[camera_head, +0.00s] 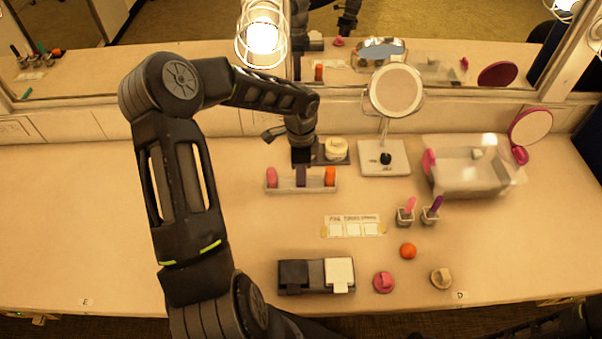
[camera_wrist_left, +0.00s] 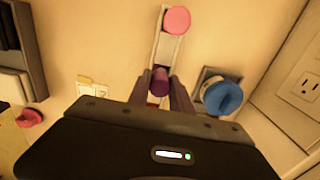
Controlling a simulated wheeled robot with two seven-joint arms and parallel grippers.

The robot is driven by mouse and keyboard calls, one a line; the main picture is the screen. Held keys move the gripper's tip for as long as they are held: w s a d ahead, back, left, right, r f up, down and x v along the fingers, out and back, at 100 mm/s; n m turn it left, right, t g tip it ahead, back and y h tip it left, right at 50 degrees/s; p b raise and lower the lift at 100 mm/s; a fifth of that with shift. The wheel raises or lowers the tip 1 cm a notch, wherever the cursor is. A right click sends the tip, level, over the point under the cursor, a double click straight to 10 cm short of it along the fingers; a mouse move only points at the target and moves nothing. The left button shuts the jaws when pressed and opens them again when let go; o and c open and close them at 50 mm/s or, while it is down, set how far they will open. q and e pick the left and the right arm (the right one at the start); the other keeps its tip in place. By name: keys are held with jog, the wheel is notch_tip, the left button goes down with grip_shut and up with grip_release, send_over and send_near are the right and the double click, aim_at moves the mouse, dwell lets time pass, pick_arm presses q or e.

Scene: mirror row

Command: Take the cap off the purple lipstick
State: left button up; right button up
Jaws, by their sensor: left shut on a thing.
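The purple lipstick (camera_head: 301,177) stands in the middle of a pale narrow rack (camera_head: 318,187), between a pink one (camera_head: 271,177) and an orange one (camera_head: 330,176). My left gripper (camera_head: 301,162) comes down on it from above and is shut on its upper part. In the left wrist view, the purple top (camera_wrist_left: 160,80) sits between the two fingers (camera_wrist_left: 161,88), and the pink one (camera_wrist_left: 177,20) stands farther along the rack. I cannot tell where cap and body meet, or whether they are apart. My right gripper is out of view.
A clear bin (camera_head: 470,175) is at the right. Two small holders (camera_head: 405,217) with pink and purple sticks stand in front of it. A black-and-white box (camera_head: 317,275) lies near the front edge. The left tabletop is clear.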

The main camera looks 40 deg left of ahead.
pick_arm(q)
grip_shut()
notch_tip(320, 180, up, 10)
jog(key=shift+b, duration=0.85)
jog(key=shift+r, duration=0.1)
jog(key=shift+r+p, duration=1.8)
jog(key=shift+r, duration=0.4)
